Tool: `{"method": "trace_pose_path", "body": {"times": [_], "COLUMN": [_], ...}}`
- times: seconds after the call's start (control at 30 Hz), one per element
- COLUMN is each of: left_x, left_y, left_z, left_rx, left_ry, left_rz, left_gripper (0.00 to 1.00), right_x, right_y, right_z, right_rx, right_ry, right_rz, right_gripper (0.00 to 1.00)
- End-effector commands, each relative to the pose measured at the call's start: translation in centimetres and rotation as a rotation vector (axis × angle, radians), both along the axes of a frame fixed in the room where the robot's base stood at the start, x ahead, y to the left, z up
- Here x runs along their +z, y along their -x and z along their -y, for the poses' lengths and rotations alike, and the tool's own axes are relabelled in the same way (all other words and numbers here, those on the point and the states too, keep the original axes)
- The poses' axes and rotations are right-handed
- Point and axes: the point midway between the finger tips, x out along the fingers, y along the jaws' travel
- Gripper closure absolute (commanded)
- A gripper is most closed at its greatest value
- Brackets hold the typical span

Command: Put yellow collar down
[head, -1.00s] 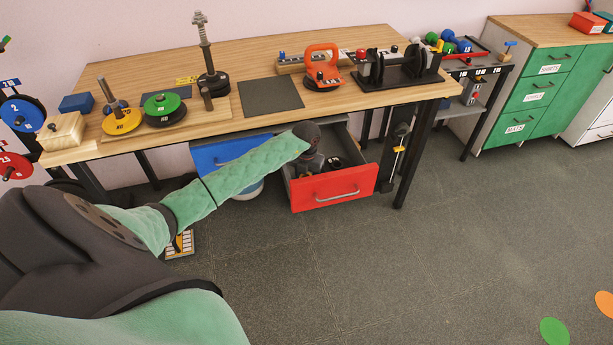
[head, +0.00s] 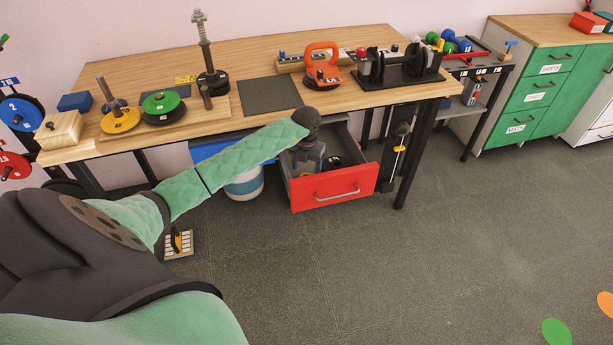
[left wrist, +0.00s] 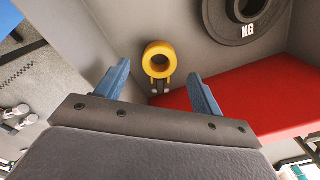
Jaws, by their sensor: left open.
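The yellow collar (left wrist: 158,58), a thick ring with two small prongs, lies on the grey floor of the open drawer, near its red front. My left gripper (left wrist: 158,74) is open, its two blue fingers apart, with the collar showing between and beyond the tips. The fingers do not appear to touch it. My right gripper is in neither view.
A black weight disc marked KG (left wrist: 250,10) lies in the same drawer. The wooden bench top (head: 215,130) overhangs behind the drawer, holding plates, a post and an orange-handled tool (head: 322,66). A blue drawer front (head: 213,150) is to the left.

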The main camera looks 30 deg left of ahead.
Motion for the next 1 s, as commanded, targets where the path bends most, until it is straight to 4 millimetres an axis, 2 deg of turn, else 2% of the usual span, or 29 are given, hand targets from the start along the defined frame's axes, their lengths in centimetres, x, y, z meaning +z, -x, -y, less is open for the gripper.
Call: {"method": "trace_pose_path", "body": {"times": [0.03,0.2,0.4,0.6,1.0], "left_x": [0.8,3.9,6.3,7.2,7.1], "left_y": [-0.1,-0.1,0.0,0.0,0.0], "left_z": [-0.1,-0.1,0.0,0.0,0.0], "left_rx": [-0.002,-0.002,-0.001,-0.001,-0.001], "left_ry": [-0.002,-0.002,0.0,0.0,0.0], "left_rz": [0.004,0.003,0.001,0.0,0.0], "left_gripper": [0.33,0.33,0.33,0.33,0.33], "right_x": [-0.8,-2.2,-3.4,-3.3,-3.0], "right_y": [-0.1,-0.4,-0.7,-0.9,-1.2], "right_z": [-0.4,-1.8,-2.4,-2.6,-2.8], "right_rx": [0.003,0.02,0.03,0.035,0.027], "right_ry": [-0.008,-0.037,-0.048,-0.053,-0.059], "right_rz": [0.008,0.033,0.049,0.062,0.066], "right_gripper": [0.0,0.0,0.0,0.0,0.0]}}
